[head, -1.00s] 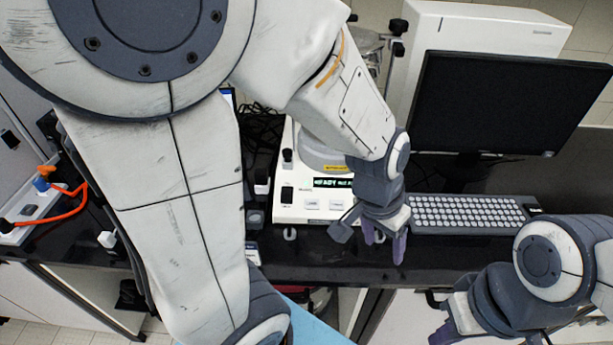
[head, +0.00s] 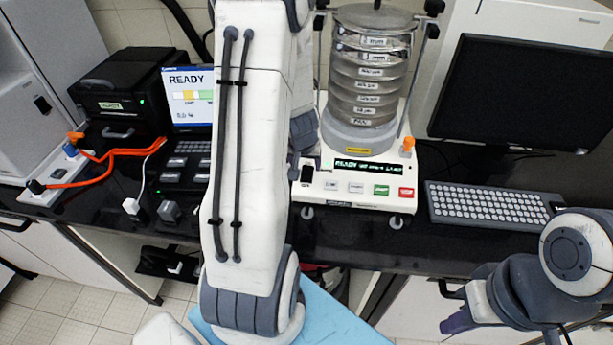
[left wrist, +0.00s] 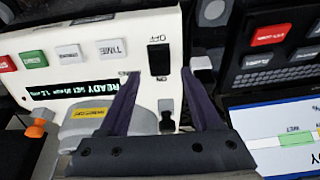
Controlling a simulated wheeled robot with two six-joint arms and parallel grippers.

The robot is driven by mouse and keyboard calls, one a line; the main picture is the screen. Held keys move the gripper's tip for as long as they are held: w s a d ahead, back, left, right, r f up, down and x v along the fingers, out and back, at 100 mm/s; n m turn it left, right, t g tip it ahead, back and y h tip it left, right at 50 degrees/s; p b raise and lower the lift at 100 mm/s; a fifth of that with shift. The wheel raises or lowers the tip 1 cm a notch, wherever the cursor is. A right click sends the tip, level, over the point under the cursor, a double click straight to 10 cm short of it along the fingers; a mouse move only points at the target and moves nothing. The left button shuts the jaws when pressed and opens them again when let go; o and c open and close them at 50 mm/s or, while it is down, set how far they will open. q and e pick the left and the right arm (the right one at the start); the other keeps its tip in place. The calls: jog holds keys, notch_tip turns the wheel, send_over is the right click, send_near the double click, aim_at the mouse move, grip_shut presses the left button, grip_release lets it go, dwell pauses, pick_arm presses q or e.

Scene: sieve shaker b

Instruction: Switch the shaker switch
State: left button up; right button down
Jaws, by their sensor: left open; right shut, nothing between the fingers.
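The sieve shaker (head: 340,197) is a white base with a stack of round metal sieves and a lit display reading READY. Its black rocker switch (left wrist: 158,57) shows in the left wrist view with an OFF label at one end; in the head view the switch (head: 307,174) is beside my left arm. My left gripper (left wrist: 160,74) is open, its two dark fingers on either side of the switch in the picture, with nothing held; I cannot tell whether it touches the panel. In the head view my arm mostly hides it. My right gripper (head: 455,321) is shut and empty, low at the right.
Coloured and white buttons (left wrist: 68,52) line the shaker panel. A keyboard (head: 490,203) and monitor (head: 520,100) stand right; a printer (head: 120,90) and a READY screen (head: 190,95) stand left.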

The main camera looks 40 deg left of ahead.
aim_at(307, 173)
pick_arm(q)
jog(key=b+x, duration=0.2)
jog(key=x, duration=0.2)
jog(key=shift+f, duration=0.15)
pick_arm(e)
notch_tip(307, 173, down, 3)
jog(key=shift+r, duration=0.1)
pick_arm(q)
grip_shut()
jog(key=t+b, duration=0.1)
jog(key=b, duration=0.5)
jog(key=t+y+b, duration=0.1)
jog(key=b, duration=0.5)
jog(key=shift+s+d+f+y, duration=0.15)
jog(key=shift+s+f+y, duration=0.05)
jog(key=shift+f+y, duration=0.15)
jog(key=shift+r+t+b, duration=0.2)
jog(key=shift+t+b, duration=0.15)
jog(key=shift+t, duration=0.05)
pick_arm(e)
notch_tip(307, 173, down, 13)
jog(key=shift+r, duration=0.1)
